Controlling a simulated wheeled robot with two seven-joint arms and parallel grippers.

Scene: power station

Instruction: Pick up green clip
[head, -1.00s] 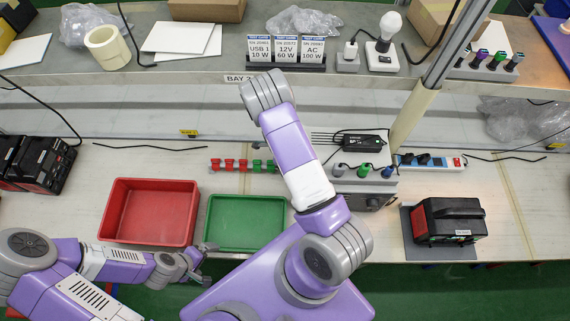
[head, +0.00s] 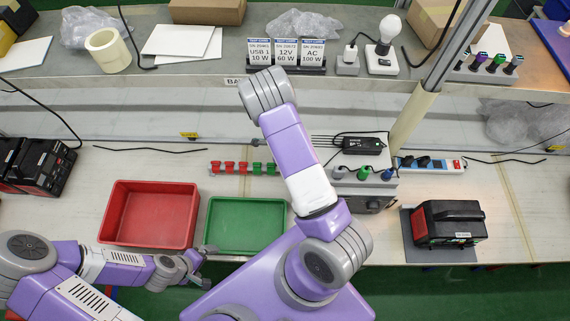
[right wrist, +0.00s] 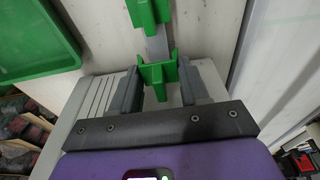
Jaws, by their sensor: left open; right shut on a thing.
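Green clips (head: 257,168) and several red clips (head: 229,168) stand in a row on a rail at the back of the bench. My right arm covers the right end of this row in the head view, and my right gripper is hidden there. In the right wrist view my right gripper (right wrist: 159,70) is shut on a green clip (right wrist: 157,74), which sits between its two dark fingers. Another green clip (right wrist: 148,13) is just beyond it on the grey rail. My left gripper (head: 205,265) is open and empty near the front edge, by the trays.
A red tray (head: 110,240) and a green tray (head: 210,248) lie side by side at the bench front. A grey box with coloured knobs (head: 375,204) stands right of my right arm, with a black adapter (head: 364,145) behind. A black-and-red device (head: 450,222) is farther right.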

